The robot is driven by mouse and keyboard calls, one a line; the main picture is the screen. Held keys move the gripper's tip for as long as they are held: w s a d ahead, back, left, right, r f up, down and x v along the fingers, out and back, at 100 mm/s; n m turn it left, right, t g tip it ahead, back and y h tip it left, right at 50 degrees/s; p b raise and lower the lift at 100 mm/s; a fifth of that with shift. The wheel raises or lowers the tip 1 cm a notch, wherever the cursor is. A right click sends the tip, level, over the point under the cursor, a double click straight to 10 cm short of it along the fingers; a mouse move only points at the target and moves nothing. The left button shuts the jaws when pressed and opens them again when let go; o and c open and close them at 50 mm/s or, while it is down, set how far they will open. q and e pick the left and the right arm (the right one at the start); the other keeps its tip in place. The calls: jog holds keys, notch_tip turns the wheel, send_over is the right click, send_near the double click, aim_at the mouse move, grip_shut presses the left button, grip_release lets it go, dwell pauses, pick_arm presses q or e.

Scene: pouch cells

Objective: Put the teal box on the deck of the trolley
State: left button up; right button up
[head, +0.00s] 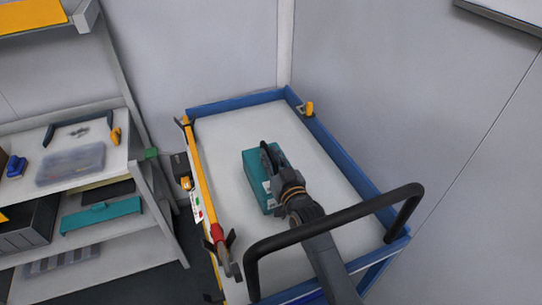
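The teal box (256,183) is over the pale deck (225,130) of the blue-edged trolley, near its middle. It appears to rest on the deck, though its underside is hidden. My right gripper (268,156) reaches in from the bottom and is at the top and right side of the box, covering part of it. Its dark fingers overlap the box, and I cannot tell whether they grip it. My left gripper is not in view.
A black push handle (335,219) arches over the trolley's near end, close to my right arm. A yellow level-like bar (200,175) lines the left edge. A shelf unit (115,160) with tools and boxes stands left. Deck room is free behind the box.

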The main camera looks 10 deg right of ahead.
jog(key=shift+o, duration=1.4)
jog(key=shift+r, duration=0.1)
jog(key=s+d, duration=0.2)
jog(key=s, duration=0.9)
jog(key=shift+s+d+b, duration=0.15)
jog(key=shift+s+b, duration=0.2)
jog(key=shift+s, duration=0.05)
